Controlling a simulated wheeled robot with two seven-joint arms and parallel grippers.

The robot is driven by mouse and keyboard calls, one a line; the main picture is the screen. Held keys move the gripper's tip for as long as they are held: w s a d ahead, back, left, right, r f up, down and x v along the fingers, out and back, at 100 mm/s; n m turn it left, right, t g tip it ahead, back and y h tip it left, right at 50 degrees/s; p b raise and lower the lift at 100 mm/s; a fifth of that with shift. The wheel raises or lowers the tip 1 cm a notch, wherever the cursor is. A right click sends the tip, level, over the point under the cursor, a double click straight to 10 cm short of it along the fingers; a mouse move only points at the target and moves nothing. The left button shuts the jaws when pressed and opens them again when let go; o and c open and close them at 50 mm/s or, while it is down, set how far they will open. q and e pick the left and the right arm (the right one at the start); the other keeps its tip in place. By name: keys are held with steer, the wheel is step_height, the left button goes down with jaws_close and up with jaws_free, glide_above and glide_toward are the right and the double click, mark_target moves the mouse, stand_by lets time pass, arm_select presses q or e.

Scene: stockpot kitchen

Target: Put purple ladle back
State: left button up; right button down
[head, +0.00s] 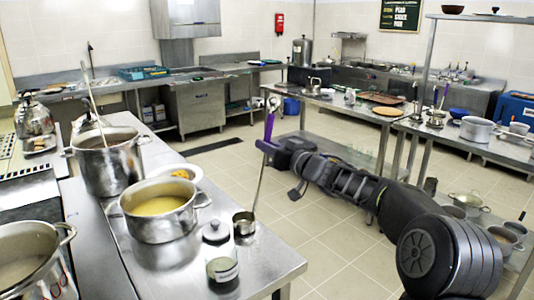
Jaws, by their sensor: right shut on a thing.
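The purple ladle (270,124) hangs upright in my right gripper (266,147), which is shut on its purple handle. Its thin metal shaft runs down to a small steel bowl (243,224) near the right edge of the left steel counter (268,262). I cannot tell whether the bowl touches the counter. A pot of yellow soup (160,206) stands left of the bowl. A tall steel stockpot (107,165) with a long utensil leaning out stands behind it. My left gripper is not in view.
Glass jars (216,231) stand close to the ladle bowl, and another pot (27,258) is at the front left. A table with pots (477,130) and a small purple-handled item (435,97) is on the right. Open tiled floor (320,225) lies between.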

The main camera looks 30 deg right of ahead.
steer(key=shift+f, duration=0.1)
steer(key=c, duration=1.4)
jaws_free()
steer(key=shift+s, duration=0.1)
steer(key=s, duration=0.4)
steer(key=s+d, duration=0.1)
steer(key=s, duration=0.6)
steer(key=shift+s+d, duration=0.3)
steer(key=shift+s, duration=0.1)
